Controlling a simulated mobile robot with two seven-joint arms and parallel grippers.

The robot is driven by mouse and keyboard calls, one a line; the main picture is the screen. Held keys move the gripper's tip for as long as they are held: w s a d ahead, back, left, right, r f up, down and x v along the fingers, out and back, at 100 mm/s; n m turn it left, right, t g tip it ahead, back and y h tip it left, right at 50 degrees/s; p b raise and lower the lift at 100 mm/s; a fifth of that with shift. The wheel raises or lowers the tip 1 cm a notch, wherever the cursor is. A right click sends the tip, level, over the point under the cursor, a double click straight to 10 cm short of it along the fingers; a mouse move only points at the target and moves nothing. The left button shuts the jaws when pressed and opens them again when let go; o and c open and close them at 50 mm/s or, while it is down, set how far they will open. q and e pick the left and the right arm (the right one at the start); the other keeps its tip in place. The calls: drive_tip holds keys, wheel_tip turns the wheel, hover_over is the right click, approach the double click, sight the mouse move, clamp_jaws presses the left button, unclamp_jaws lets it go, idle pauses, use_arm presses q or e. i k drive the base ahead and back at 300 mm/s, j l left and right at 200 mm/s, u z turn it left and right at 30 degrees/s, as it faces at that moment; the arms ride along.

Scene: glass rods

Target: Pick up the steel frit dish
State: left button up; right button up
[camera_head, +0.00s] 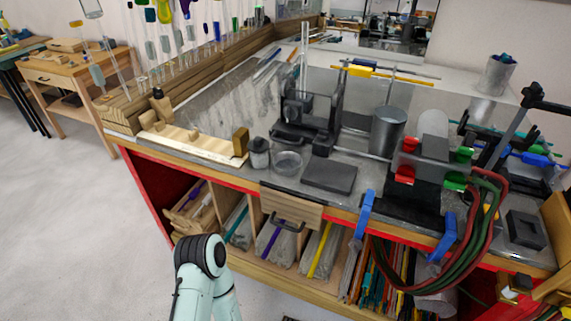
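A small round grey dish with a see-through look, which seems to be the steel frit dish (288,162), sits on the grey bench top near its front edge. It stands between a small dark jar on its left and a flat dark slab on its right. A pale green and black link of my arm shows at the bottom left, below the bench, well apart from the dish. Neither of my grippers can be made out in the head view.
The dark jar (259,153) and slab (329,175) flank the dish closely. A black stand (305,115) rises behind it, with a metal cup (387,130) to the right. A wooden board (195,142) lies left. A wooden drawer front (291,208) sits below. Floor at left is clear.

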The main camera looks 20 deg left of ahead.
sight(286, 163)
drive_tip(key=l+u, duration=0.1)
drive_tip(key=u, duration=0.3)
drive_tip(key=k+u, duration=0.1)
drive_tip(key=u, duration=0.25)
drive_tip(key=k+u, duration=0.1)
drive_tip(key=u, duration=0.3)
